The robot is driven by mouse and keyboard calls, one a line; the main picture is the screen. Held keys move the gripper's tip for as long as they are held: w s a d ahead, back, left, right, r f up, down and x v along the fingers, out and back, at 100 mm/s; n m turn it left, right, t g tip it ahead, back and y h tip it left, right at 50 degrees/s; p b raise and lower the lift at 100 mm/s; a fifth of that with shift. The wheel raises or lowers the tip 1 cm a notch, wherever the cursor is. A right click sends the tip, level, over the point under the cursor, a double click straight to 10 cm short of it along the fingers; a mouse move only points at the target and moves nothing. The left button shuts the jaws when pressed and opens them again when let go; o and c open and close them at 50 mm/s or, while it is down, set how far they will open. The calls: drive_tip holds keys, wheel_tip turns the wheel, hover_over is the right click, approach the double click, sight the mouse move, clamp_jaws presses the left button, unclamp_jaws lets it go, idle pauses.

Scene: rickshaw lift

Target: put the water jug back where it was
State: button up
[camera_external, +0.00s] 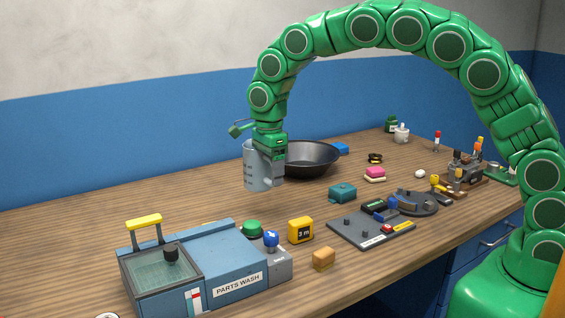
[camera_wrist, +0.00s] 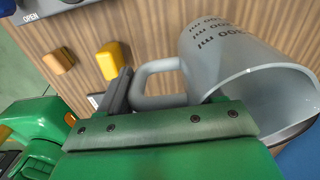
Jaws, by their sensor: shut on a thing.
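The water jug (camera_external: 254,168) is a grey measuring jug with dark volume marks. My gripper (camera_external: 273,174) comes down over its right side and is shut on it. In the wrist view, the jug (camera_wrist: 232,62) is close, with its open mouth toward the lower right and its looped handle (camera_wrist: 150,86) at the jaws. One dark finger shows beside the handle; the other finger is hidden. The external view does not clearly show whether the jug's base touches the table.
A black pan (camera_external: 312,158) stands just behind and right of the jug. A blue parts washer (camera_external: 235,260) sits at the front left, with a yellow tape measure (camera_external: 301,230) beside it. Several tools crowd the right. The wooden table (camera_external: 90,225) is clear at the left.

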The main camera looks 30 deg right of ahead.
sight(255, 190)
drive_tip(key=shift+w+a+f, duration=0.4)
drive_tip(key=shift+w+f, duration=0.25)
drive_tip(key=shift+f, duration=0.25)
drive_tip(key=shift+w+a+f, duration=0.35)
drive_tip(key=shift+w+f, duration=0.3)
drive_tip(key=shift+f, duration=0.3)
drive_tip(key=shift+w+a+f, duration=0.4)
drive_tip(key=shift+w+f, duration=0.25)
drive_tip(key=shift+f, duration=1.85)
drive_tip(key=shift+f, duration=0.1)
drive_tip(key=o, duration=1.4)
wheel_tip(255, 190, up, 12)
drive_tip(key=shift+w+r, duration=0.1)
drive_tip(key=shift+w, duration=0.05)
